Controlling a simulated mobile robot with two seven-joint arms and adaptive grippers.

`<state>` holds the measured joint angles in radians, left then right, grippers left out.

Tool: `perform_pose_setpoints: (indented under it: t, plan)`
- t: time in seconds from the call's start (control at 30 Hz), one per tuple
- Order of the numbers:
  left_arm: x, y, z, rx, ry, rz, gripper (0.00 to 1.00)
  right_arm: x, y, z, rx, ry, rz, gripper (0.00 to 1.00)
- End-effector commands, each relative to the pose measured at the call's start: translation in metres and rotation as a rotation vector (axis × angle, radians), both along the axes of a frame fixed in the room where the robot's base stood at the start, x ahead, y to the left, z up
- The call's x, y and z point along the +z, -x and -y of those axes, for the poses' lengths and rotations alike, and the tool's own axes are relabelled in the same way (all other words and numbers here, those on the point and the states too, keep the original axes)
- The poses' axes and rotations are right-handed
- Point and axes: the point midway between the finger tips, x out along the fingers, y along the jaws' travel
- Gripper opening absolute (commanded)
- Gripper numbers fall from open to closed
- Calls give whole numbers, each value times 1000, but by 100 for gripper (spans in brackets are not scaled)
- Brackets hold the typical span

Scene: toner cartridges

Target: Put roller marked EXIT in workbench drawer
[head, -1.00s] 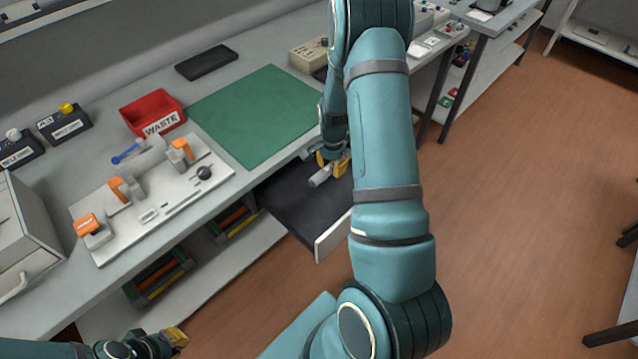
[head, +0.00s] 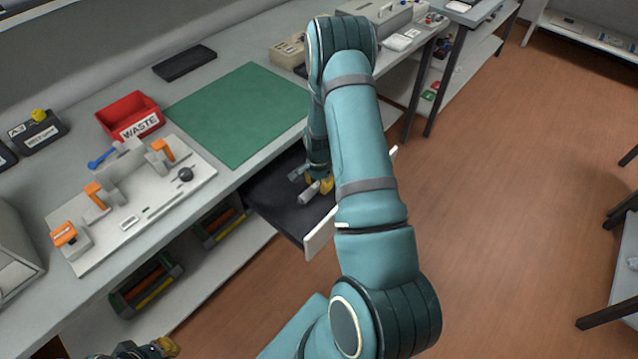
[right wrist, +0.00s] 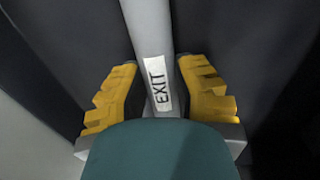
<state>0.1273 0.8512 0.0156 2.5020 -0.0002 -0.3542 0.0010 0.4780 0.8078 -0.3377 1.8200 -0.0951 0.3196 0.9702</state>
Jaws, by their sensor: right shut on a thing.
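The grey roller with a white EXIT label (right wrist: 157,84) lies between the yellow fingers of my right gripper (right wrist: 162,100) in the right wrist view. In the head view my right gripper (head: 318,186) is down inside the open workbench drawer (head: 272,204), and the end of the roller (head: 309,193) sticks out from it. The gripper is shut on the roller. Dark drawer surface lies close around it; whether the roller touches the drawer floor I cannot tell. My left gripper (head: 165,346) is at the bottom left, away from the bench; its jaws are too small to judge.
On the bench are a green mat (head: 240,112), a red WASTE bin (head: 128,112), a white fixture board (head: 190,195) with orange clamps, and a black tray (head: 185,64). Cartridges (head: 148,286) lie on the shelf below. The drawer's white front (head: 320,234) juts out over open floor.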

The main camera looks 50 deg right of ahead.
Motion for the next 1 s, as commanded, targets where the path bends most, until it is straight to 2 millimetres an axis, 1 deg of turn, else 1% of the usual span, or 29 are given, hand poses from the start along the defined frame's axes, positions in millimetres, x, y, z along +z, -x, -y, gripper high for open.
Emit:
perform_pose_setpoints:
  t: [0.2,0.23,0.27,0.3,0.57,0.67,0.77,0.87,1.0]
  plan:
    - [-3,0,0,0,0,1,0,-4,0,0,0,0,0,0]
    - [-3,0,0,0,0,1,0,-3,0,0,0,0,0,38]
    - [-3,0,0,0,0,1,0,-3,0,0,0,0,0,49]
    - [-2,0,0,0,0,1,0,-3,0,0,0,0,0,53]
    - [-2,0,0,0,0,1,0,-2,0,0,0,0,0,53]
    - [1,0,0,0,0,0,0,1,0,0,0,0,0,53]
    - [4,1,0,0,0,-1,0,12,-1,0,1,1,2,53]
    - [9,1,0,0,0,-3,0,30,-1,0,0,1,4,53]
    - [16,3,0,-2,1,-7,0,61,-2,0,1,2,4,53]
